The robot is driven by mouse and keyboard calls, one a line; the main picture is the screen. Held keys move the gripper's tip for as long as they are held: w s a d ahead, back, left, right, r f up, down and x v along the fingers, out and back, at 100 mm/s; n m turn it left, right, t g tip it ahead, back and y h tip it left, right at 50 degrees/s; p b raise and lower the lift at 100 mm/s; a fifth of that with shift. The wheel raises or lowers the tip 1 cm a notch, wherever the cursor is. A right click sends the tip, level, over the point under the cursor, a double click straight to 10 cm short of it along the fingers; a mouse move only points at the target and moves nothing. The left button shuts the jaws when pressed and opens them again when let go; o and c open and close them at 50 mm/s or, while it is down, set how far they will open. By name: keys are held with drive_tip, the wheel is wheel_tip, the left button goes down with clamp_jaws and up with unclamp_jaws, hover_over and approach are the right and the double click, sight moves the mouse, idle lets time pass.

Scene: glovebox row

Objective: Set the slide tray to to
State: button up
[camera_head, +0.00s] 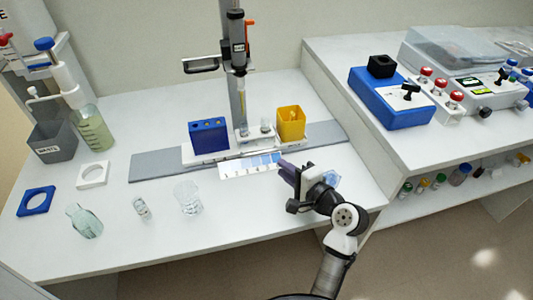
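The slide tray (215,156) looks like a white carriage on a long grey rail (156,168) on the bench. It carries a blue block (208,134) with holes at its left, small clear vials in the middle and a yellow box (291,123) at its right. A white strip with blue shaded marks (240,169) lies along the front of the rail. My gripper (283,166) is at the right end of this strip, in front of the tray. Its fingertips are small and dark here. I cannot tell whether they touch the tray or hold anything.
A vertical stand with a syringe-like dispenser (239,50) rises behind the tray. A beaker (188,197), a small vial (141,207) and a flask (84,222) stand front left. A blue control box (388,103) is on the right bench. The front middle bench is clear.

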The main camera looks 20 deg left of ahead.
sight(263, 153)
drive_tip(key=p+x, duration=0.1)
drive_tip(key=x, duration=0.8)
drive_tip(key=shift+a, duration=0.15)
clamp_jaws()
